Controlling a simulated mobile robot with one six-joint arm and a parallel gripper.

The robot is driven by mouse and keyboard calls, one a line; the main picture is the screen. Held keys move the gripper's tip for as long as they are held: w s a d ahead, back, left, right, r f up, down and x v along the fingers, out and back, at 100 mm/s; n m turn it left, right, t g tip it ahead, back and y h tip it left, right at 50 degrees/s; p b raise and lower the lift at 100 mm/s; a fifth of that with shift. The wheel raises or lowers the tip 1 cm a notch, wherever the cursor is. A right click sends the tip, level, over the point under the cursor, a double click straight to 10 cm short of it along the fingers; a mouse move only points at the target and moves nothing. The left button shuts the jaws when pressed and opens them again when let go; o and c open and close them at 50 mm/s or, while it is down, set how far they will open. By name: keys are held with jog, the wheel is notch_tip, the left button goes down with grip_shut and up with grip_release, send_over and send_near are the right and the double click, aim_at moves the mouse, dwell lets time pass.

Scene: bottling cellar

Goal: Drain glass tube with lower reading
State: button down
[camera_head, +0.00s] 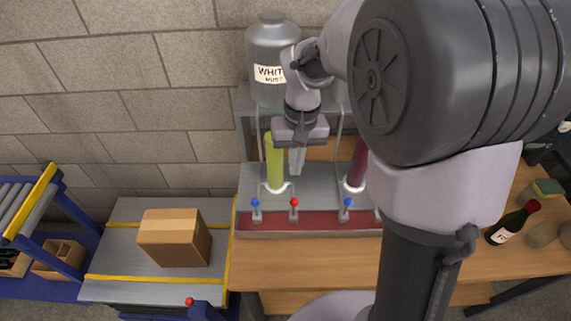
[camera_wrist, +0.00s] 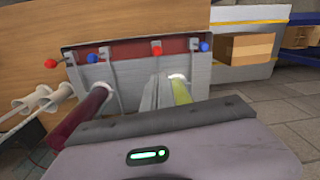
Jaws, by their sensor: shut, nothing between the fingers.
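A glass tube with yellow-green liquid (camera_head: 274,163) stands on the grey stand at left, below a tank labelled "WHITE MUST" (camera_head: 270,74). A glass tube with dark red liquid (camera_head: 357,167) stands to the right, its upper part hidden by my arm. Both tubes show in the wrist view, red (camera_wrist: 82,118) and yellow (camera_wrist: 181,93); I cannot read their levels. Blue (camera_head: 255,203) and red (camera_head: 294,203) knobs stand before the yellow tube. A blue knob (camera_head: 347,202) and a mostly hidden one stand before the red tube. My gripper (camera_head: 297,162) is shut and empty, just right of the yellow tube.
A red-lined trough (camera_head: 310,222) runs along the stand's front. A cardboard box (camera_head: 174,237) sits on the conveyor at left. A dark bottle with a red cap (camera_head: 510,224) is on the wooden bench at right. Thin pipes rise behind my gripper.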

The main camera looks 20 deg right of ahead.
aim_at(294, 208)
notch_tip(294, 208, down, 10)
jog(key=b, duration=0.4)
jog(key=shift+a, duration=0.25)
